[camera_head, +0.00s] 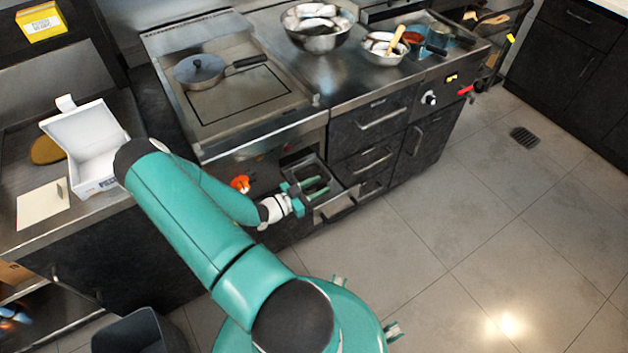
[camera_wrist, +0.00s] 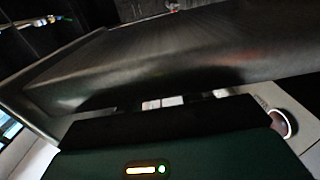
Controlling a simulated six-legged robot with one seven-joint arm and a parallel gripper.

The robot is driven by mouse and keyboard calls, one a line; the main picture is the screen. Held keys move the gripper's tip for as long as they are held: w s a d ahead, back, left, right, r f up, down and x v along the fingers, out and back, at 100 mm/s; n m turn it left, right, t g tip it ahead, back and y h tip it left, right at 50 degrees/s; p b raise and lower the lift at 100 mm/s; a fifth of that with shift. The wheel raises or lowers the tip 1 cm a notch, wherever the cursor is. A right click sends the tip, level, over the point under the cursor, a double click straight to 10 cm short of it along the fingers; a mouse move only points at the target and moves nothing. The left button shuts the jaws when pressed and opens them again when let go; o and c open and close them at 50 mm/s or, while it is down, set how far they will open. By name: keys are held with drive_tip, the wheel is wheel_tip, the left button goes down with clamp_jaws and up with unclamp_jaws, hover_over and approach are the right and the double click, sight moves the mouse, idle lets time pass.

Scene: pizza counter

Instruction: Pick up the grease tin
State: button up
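I cannot pick out the grease tin for certain. A grey metal, drawer-like tray (camera_head: 342,188) is pulled out below the griddle, and my gripper (camera_head: 316,187) is over it. Its two green fingers look apart, with a gap between them, and I see nothing held. In the wrist view a large dark metal surface (camera_wrist: 190,55) with a pale rim crosses the picture, close in front of my gripper's body. The fingertips are hidden there.
The griddle (camera_head: 215,112) bears a lidded pan (camera_head: 200,70). Steel bowls (camera_head: 318,42) stand to its right. An open white box (camera_head: 97,150) and a cream sheet (camera_head: 42,205) lie on the left counter. An orange knob (camera_head: 240,184) is near my wrist.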

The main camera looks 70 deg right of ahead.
drive_tip(key=shift+x, duration=0.95)
drive_tip(key=shift+d, duration=0.1)
clamp_jaws()
drive_tip(key=shift+r, duration=0.2)
wheel_tip(320, 180, up, 27)
drive_tip(key=shift+r, duration=0.25)
idle(0.9)
